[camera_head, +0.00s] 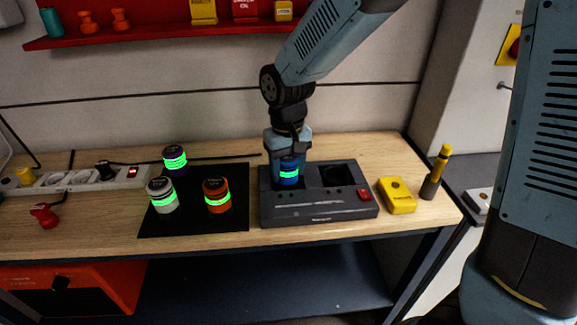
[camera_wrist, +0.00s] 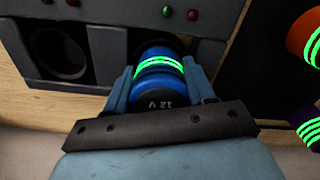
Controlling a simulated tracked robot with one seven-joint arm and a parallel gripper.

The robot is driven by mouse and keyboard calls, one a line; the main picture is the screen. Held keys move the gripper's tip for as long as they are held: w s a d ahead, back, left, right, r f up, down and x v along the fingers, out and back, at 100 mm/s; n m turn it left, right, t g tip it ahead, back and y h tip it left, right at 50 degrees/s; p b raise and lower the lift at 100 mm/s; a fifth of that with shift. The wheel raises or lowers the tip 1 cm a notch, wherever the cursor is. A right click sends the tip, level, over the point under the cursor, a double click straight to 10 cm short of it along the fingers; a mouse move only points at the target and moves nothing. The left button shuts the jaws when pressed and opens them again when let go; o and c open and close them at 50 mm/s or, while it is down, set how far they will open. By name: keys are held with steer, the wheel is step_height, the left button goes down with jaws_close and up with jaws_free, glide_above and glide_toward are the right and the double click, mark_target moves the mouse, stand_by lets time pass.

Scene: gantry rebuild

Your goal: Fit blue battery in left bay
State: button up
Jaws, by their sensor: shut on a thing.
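The blue battery (camera_head: 289,174) has glowing green bands and stands upright at the left bay of the dark charger dock (camera_head: 318,209). My gripper (camera_head: 288,163) is above the left bay and shut on the battery. In the wrist view the battery (camera_wrist: 158,80) sits between the two fingers (camera_wrist: 160,88), with "12 V" on its top. Its lower end is at the bay opening; how deep it sits cannot be told. The dock's other bay (camera_head: 335,176) is empty, and it shows as a dark round hole in the wrist view (camera_wrist: 62,55).
White (camera_head: 162,196), purple (camera_head: 175,160) and orange (camera_head: 216,196) batteries stand on a black mat (camera_head: 194,226) left of the dock. A yellow device (camera_head: 397,196) and a yellow-black torch (camera_head: 435,173) are to its right. A power strip (camera_head: 75,182) lies far left.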

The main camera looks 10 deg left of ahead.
steer(key=o, duration=1.1)
steer(key=shift+c, duration=0.2)
steer(key=shift+r, duration=0.1)
steer(key=shift+r, duration=5.4)
steer(key=shift+d, duration=0.1)
steer(key=s+d+r+m+t, duration=0.2)
steer(key=s+d, duration=0.1)
steer(key=d, duration=0.7)
steer(key=s+d+r+m+t, duration=0.1)
steer(key=s+d+r+m, duration=0.1)
steer(key=d, duration=0.8)
steer(key=s+d+r+m+t, duration=0.2)
steer(key=s+d, duration=0.3)
steer(key=d, duration=0.5)
steer(key=shift+s+d+r+t, duration=0.3)
steer(key=shift+s+r, duration=0.1)
steer(key=shift+r, duration=0.4)
